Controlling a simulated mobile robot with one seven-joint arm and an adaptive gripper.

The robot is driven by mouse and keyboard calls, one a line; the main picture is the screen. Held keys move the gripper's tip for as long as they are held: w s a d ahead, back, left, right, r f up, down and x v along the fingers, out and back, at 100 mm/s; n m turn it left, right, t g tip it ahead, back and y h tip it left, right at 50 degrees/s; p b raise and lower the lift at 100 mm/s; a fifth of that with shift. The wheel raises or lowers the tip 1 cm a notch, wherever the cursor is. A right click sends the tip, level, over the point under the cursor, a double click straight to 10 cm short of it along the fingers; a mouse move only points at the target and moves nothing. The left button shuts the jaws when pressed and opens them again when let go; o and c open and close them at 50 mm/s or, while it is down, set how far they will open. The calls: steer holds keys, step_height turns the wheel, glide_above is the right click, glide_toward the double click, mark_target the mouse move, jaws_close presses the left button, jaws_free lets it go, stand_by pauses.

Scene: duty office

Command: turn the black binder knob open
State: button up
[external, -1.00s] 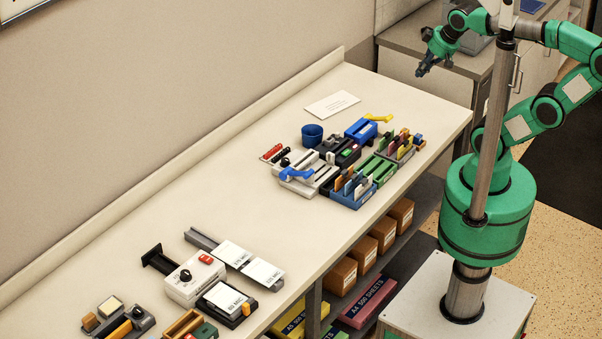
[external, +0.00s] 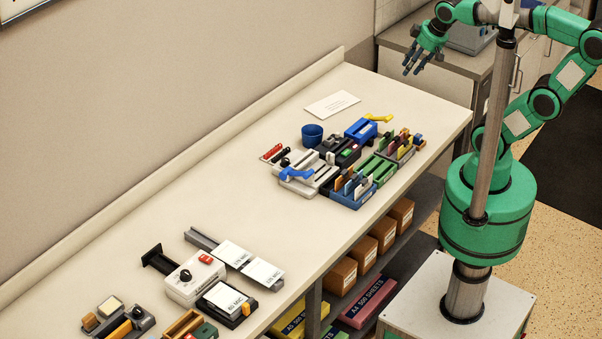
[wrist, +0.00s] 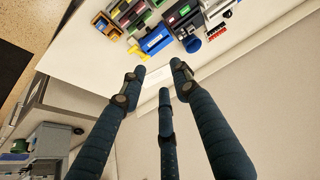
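Two black knobs show in the external view. One black knob (external: 285,162) is on a pale device with a blue lever (external: 296,174) in the far group on the counter. The other black knob (external: 186,275) is on a white box (external: 196,284) in the nearer group. I cannot tell from the frames which is the binder's, nor how far either is turned. My gripper (external: 414,68) is in the air past the counter's far right corner, apart from both knobs. In the wrist view its three dark fingers (wrist: 163,78) are spread, with nothing between them.
A blue cup (external: 312,134), a blue block with a yellow lever (external: 362,130) and several card racks crowd the far group. A white card (external: 332,104) lies behind them. The counter between the two groups is clear. A grey cabinet (external: 455,78) stands beyond.

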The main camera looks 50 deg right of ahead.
steer(key=w+a+n+g+p, duration=0.2)
steer(key=w+a+n, duration=0.3)
steer(key=w, duration=0.7)
steer(key=n+g+p, duration=0.3)
steer(key=n, duration=0.4)
glide_above(285, 159)
step_height(285, 159, down, 21)
steer(key=shift+f, duration=0.15)
steer(key=shift+s+f, duration=0.1)
step_height(285, 159, down, 14)
steer(key=shift+r+b, duration=0.2)
steer(key=shift+b, duration=0.25)
jaws_close()
